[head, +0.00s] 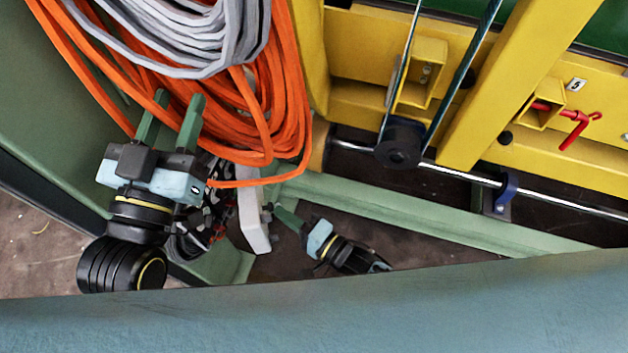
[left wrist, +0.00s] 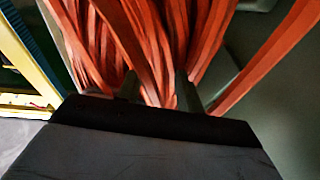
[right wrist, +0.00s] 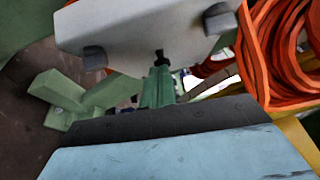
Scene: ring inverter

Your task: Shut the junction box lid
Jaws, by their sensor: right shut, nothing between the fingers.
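The junction box lid (head: 253,220) is a pale grey-white panel, seen nearly edge-on, standing open beside a dark cluster of wires and parts (head: 212,222). The box body is mostly hidden behind my left gripper. In the right wrist view the lid (right wrist: 150,25) is a broad pale plate with dark lugs, across the top. My right gripper (head: 272,208) is shut and empty, its tips close to the lid's right side; I cannot tell if they touch. My left gripper (head: 178,98) is open, fingers apart in front of the orange cables; its fingers also show in the left wrist view (left wrist: 157,82).
A large coil of orange cable (head: 270,120) and a grey coil (head: 220,40) hang above the box. A yellow frame (head: 500,85) with a metal rod (head: 545,200) stands at right. A green beam (head: 430,218) runs below it.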

